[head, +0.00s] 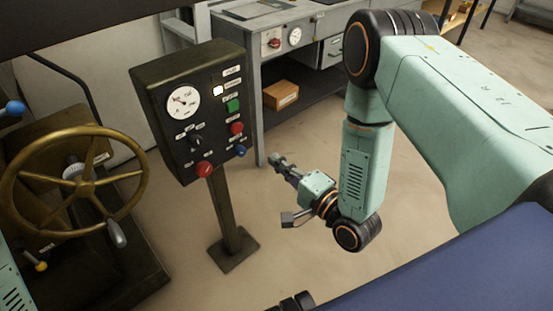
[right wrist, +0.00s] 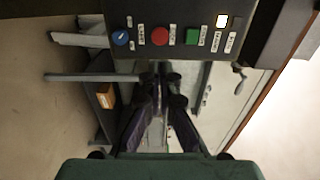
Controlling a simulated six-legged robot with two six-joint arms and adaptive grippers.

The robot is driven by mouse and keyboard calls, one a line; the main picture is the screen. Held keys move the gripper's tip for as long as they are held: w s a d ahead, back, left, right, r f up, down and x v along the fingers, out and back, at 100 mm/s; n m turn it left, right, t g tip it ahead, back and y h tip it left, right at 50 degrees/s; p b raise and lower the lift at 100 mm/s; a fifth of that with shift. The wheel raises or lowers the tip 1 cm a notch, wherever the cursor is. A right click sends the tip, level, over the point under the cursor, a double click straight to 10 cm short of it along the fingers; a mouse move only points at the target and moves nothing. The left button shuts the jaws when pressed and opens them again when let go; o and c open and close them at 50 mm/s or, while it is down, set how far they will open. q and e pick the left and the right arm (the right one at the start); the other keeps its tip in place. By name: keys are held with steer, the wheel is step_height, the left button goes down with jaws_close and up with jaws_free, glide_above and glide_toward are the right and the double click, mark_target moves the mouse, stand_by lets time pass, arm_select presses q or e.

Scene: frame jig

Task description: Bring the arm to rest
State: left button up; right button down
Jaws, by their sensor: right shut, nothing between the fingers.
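My right arm comes in from the right in the head view, and its gripper (head: 279,163) points up and left, over the floor to the right of the control box (head: 163,149). The gripper is shut with nothing in it and touches nothing that I can see. In the right wrist view the fingers (right wrist: 160,82) are together, and the control box (right wrist: 130,66) fills the upper part, beyond the fingertips. My left gripper is not in view.
The control box stands on a post with a square foot (head: 234,251). A brass handwheel (head: 73,127) is at the left. A grey workbench (head: 256,60) stands behind, with a cardboard box (head: 281,95) on its low shelf. The floor around the gripper is clear.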

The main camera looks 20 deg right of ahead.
stand_by(0.6)
steer(key=s+d+f+n+g+h, duration=0.25)
steer(key=s+f+n+g, duration=0.65)
steer(key=f, duration=0.5)
steer(key=s+d+f+n+g+h, duration=0.1)
steer(key=s+n+g+h, duration=0.2)
steer(key=s+g, duration=0.5)
steer(key=s+n, duration=0.1)
steer(key=s, duration=1.2)
steer(key=shift+s+f+n, duration=0.15)
steer(key=shift+f+n, duration=0.1)
steer(key=shift+n, duration=0.15)
steer(key=c, duration=2)
jaws_free()
steer(key=shift+c, duration=0.2)
